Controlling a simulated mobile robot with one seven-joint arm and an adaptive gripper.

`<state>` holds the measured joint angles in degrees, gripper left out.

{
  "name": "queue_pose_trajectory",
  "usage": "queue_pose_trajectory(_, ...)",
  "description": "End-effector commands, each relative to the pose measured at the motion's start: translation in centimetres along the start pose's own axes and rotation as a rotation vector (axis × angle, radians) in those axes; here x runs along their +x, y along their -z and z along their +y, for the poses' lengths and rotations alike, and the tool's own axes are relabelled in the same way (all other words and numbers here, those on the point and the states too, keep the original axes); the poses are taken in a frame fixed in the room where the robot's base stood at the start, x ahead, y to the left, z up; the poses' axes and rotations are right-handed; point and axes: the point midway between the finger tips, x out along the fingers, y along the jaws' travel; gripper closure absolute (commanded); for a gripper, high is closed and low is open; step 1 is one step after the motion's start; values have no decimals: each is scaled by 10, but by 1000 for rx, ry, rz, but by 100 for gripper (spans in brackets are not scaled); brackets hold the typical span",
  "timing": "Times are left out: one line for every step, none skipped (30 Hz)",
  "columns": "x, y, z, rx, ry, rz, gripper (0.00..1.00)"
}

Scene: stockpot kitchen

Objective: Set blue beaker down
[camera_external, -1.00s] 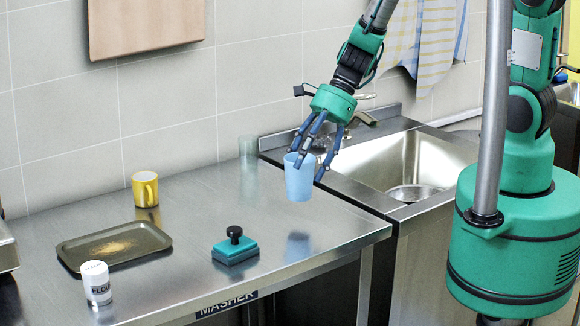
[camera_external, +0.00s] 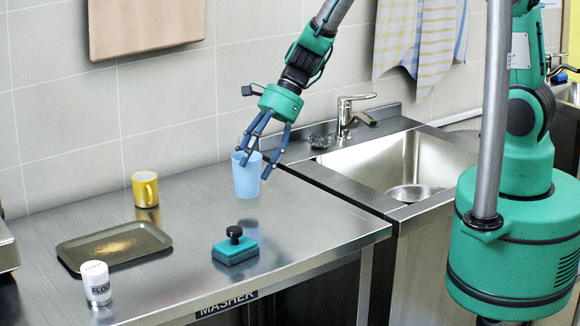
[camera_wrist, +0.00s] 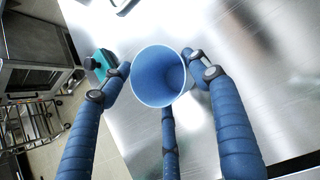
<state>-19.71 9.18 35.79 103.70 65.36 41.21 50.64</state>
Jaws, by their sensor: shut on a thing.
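The blue beaker (camera_external: 246,178) is upright over the back part of the steel counter in the external view. My gripper (camera_external: 257,160) is around its upper part from above, its blue fingers shut on it. In the wrist view the beaker (camera_wrist: 158,76) shows its open, empty-looking mouth, with fingers of my gripper (camera_wrist: 160,85) on both sides and one below. The beaker's base looks at or very near the counter top; I cannot tell whether it touches.
The steel counter (camera_external: 200,210) is clear around the beaker. A sink (camera_external: 410,165) is at the right.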

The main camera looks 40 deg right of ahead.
Motion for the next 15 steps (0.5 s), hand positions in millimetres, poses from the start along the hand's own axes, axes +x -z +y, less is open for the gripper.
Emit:
queue_pose_trajectory(4,-2,-6,-1,-1,0,63)
queue_pose_trajectory(5,-4,-10,-2,-1,0,63)
queue_pose_trajectory(7,-5,-14,-2,-1,0,63)
queue_pose_trajectory(8,-6,-16,-2,-1,0,63)
queue_pose_trajectory(8,-7,-19,-2,-1,0,63)
queue_pose_trajectory(9,-8,-21,-2,-1,0,63)
queue_pose_trajectory(10,-9,-23,-1,0,0,63)
queue_pose_trajectory(10,-10,-24,-1,0,0,63)
queue_pose_trajectory(10,-10,-24,-1,-1,0,63)
queue_pose_trajectory(11,-10,-25,-1,-1,0,63)
queue_pose_trajectory(11,-10,-25,-1,-1,0,63)
queue_pose_trajectory(11,-10,-25,-1,-1,0,63)
queue_pose_trajectory(11,-10,-25,-1,-1,0,63)
queue_pose_trajectory(11,-10,-25,-1,-1,0,63)
queue_pose_trajectory(11,-10,-25,-1,-1,0,63)
